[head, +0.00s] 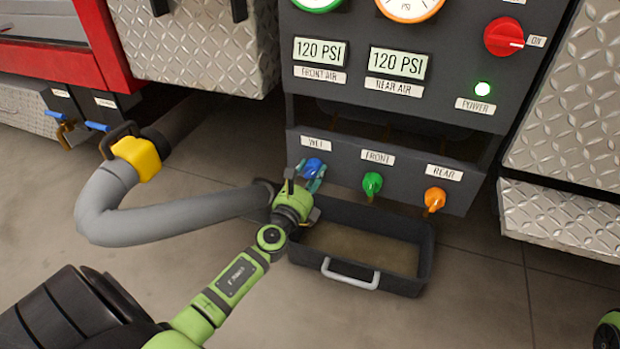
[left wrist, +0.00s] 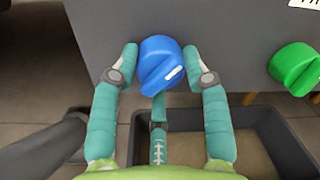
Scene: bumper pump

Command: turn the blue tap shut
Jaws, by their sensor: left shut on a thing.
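The blue tap (head: 313,167) is on the dark panel under the WET label, at the left end of a row of taps. In the left wrist view the blue tap (left wrist: 160,62) is a round knob with a raised bar and a white mark toward its lower right. My left gripper (head: 312,178) reaches it from below and in front. In the left wrist view its teal fingers (left wrist: 163,75) stand on both sides of the knob and one lies below it; the gripper is shut on the knob. Exact contact is hard to see. My right gripper is not in view.
A green tap (head: 372,184) and an orange tap (head: 434,199) sit to the right. A dark tray (head: 425,265) with a light handle stands on the floor below. A grey hose (head: 170,222) curves at the left. Both displays read 120 PSI; the green power light (head: 482,89) is lit.

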